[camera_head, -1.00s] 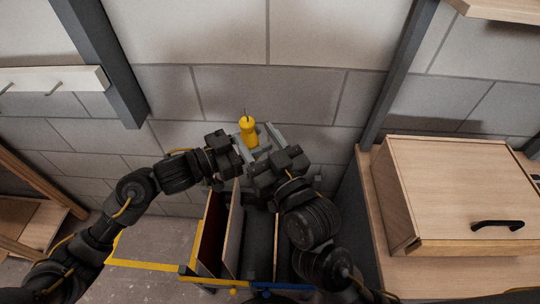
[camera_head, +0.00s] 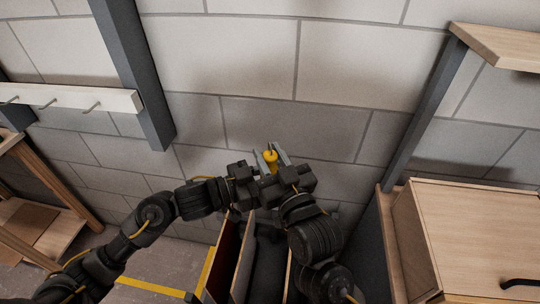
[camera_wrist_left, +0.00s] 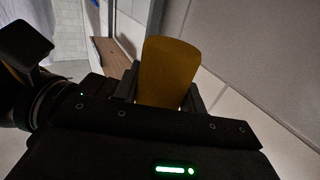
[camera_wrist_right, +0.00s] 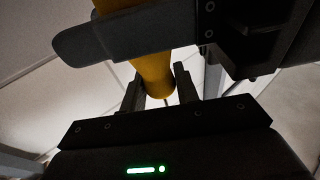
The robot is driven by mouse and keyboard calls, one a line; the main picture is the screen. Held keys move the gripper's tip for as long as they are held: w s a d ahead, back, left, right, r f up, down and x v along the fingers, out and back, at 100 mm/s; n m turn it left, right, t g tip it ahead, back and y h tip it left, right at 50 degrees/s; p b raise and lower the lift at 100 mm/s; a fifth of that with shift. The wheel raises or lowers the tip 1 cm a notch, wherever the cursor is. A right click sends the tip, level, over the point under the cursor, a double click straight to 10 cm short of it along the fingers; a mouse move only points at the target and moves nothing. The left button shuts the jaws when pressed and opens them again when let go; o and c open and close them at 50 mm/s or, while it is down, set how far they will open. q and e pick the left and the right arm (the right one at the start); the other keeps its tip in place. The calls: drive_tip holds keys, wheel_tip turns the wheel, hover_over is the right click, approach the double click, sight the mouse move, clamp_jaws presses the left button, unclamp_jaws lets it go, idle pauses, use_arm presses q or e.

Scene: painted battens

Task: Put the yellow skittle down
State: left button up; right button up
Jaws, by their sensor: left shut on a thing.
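The yellow skittle (camera_head: 270,160) is held up in front of the wall, between my two grippers. My left gripper (camera_head: 259,163) is shut on it. In the left wrist view the skittle (camera_wrist_left: 168,72) stands up from between the fingers (camera_wrist_left: 160,95). My right gripper (camera_head: 281,155) is close beside it. In the right wrist view its fingers (camera_wrist_right: 160,85) are spread on either side of the skittle's end (camera_wrist_right: 157,80), and a dark part of my left gripper crosses the skittle. Much of the skittle is hidden by the grippers in the head view.
An open box with upright dividers (camera_head: 243,265) stands below my grippers. A wooden cabinet (camera_head: 470,235) is at right, a shelf (camera_head: 500,45) above it. A white hook rail (camera_head: 70,98) and dark posts (camera_head: 135,75) are at left. A yellow line (camera_head: 150,287) marks the floor.

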use_arm(q)
drive_tip(key=o, duration=1)
drive_tip(key=shift+a, duration=0.1)
